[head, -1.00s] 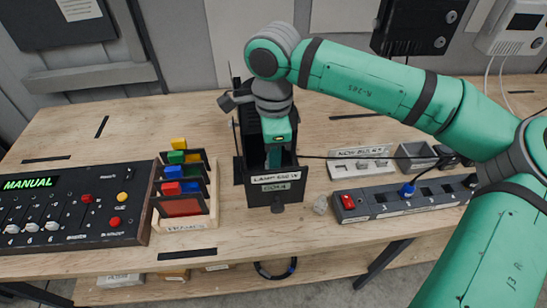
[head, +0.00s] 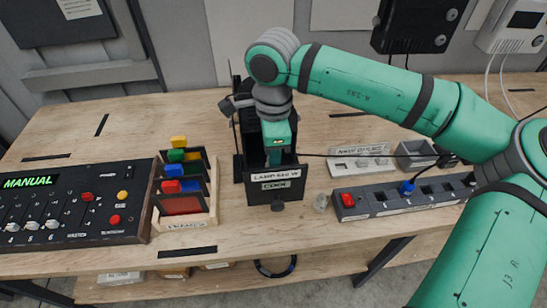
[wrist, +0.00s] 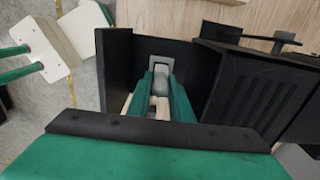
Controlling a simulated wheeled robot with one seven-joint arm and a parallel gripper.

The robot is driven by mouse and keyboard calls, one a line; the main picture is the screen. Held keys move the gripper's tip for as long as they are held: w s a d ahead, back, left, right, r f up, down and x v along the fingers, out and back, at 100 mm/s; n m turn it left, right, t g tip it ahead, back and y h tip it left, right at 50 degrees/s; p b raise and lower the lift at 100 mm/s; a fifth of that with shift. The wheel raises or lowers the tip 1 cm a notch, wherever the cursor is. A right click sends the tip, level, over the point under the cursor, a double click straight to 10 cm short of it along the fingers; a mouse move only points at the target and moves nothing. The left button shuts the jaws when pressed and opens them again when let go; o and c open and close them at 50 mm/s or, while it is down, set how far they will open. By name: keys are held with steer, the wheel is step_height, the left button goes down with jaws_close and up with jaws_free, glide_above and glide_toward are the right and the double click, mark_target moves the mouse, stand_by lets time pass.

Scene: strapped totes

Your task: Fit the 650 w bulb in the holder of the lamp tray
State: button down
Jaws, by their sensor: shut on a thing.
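The black lamp tray (head: 283,205), labelled LAMP 650 W and COOL, stands open at the middle of the bench. My gripper (head: 273,158) points down into it, with its fingertips hidden behind the front wall in the head view. In the wrist view my gripper (wrist: 160,100) has its green fingers close together between the tray's dark walls (wrist: 118,70). They are shut on a grey, rounded piece that looks like the 650 w bulb (wrist: 163,80). A pale part shows between the fingers below it. I cannot tell whether the bulb is seated in the holder.
A small clear bulb-like piece (head: 320,203) lies right of the tray, beside the power strip (head: 400,195). The NEW BULBS block (head: 362,163) and a grey bin (head: 415,153) stand behind. A rack of coloured filters (head: 185,212) and a control desk (head: 80,205) are left.

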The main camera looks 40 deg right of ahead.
steer(key=shift+f, duration=0.4)
steer(key=c, duration=1.5)
jaws_free()
step_height(320, 180, up, 11)
steer(key=shift+f, duration=0.1)
